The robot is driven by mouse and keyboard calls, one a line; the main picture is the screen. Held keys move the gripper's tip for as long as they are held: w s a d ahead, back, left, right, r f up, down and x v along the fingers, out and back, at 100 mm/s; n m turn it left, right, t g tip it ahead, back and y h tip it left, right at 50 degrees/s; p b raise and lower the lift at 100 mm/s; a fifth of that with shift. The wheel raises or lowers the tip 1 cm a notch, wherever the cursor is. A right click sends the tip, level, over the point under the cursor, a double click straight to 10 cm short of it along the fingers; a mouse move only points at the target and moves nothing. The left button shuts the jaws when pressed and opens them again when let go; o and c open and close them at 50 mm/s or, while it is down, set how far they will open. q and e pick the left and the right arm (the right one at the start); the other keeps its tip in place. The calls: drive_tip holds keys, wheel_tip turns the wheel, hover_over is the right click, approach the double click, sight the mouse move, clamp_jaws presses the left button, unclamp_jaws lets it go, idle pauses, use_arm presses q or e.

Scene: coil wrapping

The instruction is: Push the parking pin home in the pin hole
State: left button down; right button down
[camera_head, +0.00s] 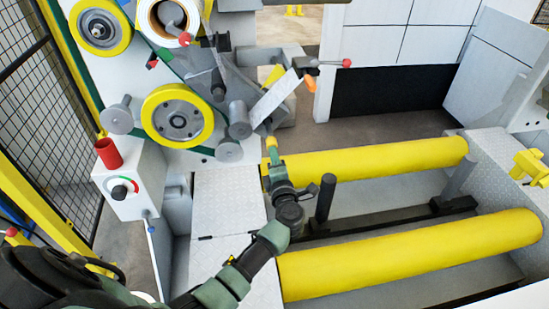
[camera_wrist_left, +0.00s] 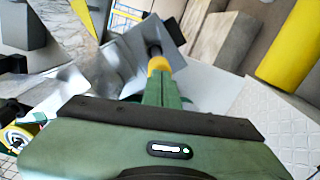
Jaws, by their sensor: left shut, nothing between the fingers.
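My left gripper (camera_head: 271,152) is shut and empty, at the foot of the wrapping machine's grey slanted plate (camera_head: 274,98). In the left wrist view its green fingers (camera_wrist_left: 162,88) point at the same plate (camera_wrist_left: 172,48). A short yellow piece (camera_wrist_left: 158,65) with a dark end (camera_wrist_left: 153,50) is in line with the fingers, against the plate. I cannot tell whether this is the parking pin or part of the fingertips. The pin hole cannot be made out. My right gripper is not in view.
Two yellow rollers (camera_head: 375,160) lie to the right of my left arm, with a dark upright post (camera_head: 324,198) between them. A red-knobbed lever (camera_head: 330,63) juts out above. A control box (camera_head: 128,184) and a mesh fence (camera_head: 45,130) stand at left.

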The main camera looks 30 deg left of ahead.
sight(271, 145)
use_arm(q)
drive_tip(key=shift+b+x, duration=0.55)
drive_tip(key=shift+x, duration=1.7)
drive_tip(key=shift+b+x, duration=0.7)
drive_tip(key=shift+x, duration=1.3)
drive_tip(key=shift+s, duration=0.1)
drive_tip(key=shift+p+v, duration=0.85)
drive_tip(key=shift+v, duration=0.5)
drive_tip(key=shift+s+d+f, duration=0.1)
drive_tip(key=shift+s+d, duration=0.2)
drive_tip(key=v, duration=0.7)
drive_tip(key=shift+b, duration=0.3)
